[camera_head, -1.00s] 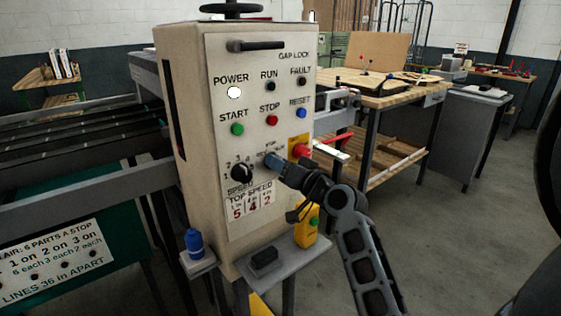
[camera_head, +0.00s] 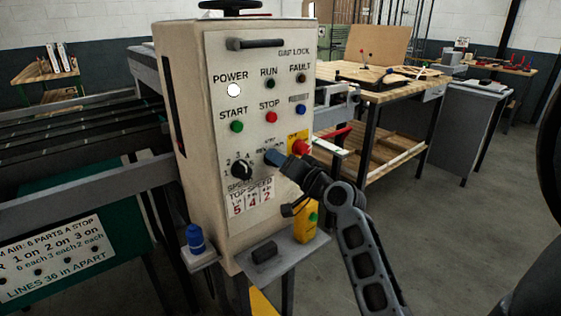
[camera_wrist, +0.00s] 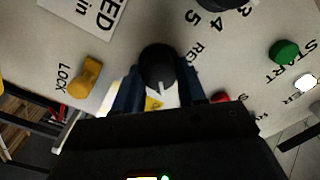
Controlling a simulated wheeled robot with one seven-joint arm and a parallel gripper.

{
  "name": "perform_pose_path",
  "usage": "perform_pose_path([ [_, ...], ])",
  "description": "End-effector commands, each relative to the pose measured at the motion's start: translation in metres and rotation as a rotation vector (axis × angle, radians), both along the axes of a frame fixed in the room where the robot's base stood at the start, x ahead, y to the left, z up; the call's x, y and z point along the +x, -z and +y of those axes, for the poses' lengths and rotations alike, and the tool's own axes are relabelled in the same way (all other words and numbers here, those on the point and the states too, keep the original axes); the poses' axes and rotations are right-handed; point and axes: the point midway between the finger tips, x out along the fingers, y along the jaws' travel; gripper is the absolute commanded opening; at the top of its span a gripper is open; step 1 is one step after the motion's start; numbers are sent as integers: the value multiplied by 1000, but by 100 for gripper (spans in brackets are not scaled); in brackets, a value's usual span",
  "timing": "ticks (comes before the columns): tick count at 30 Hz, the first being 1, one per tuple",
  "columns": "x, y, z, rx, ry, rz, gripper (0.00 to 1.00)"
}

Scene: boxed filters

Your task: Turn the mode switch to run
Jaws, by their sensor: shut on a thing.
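The mode switch (camera_wrist: 158,68) is a round black knob with a white pointer mark, seen in the wrist view between my two dark blue fingers. The mark points toward the bottom of that picture. My gripper (camera_wrist: 160,90) is shut on the knob, one finger on each side. In the head view my gripper (camera_head: 276,157) is at the lower middle of the beige control panel (camera_head: 215,130) and hides the knob. The lettering around the knob is partly covered; only "RE" reads beside it in the wrist view.
The black speed knob (camera_head: 242,171) is just left of my gripper, and a red button (camera_head: 300,147) on a yellow plate is just right. Start (camera_head: 237,126) and stop (camera_head: 271,117) buttons are above. A grey shelf (camera_head: 290,250) juts out below. A yellow lock knob (camera_wrist: 85,77) shows in the wrist view.

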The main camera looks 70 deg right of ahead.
Motion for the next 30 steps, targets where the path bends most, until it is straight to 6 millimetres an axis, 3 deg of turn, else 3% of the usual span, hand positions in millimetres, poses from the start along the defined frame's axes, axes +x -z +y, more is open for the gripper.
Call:
perform_pose_path([
  [8, 0, 0, 0, 0, 0, 0, 64],
  [17, -3, 1, 1, 0, 1, 1, 65],
  [30, -56, 3, 34, 1, 1, 2, 65],
])
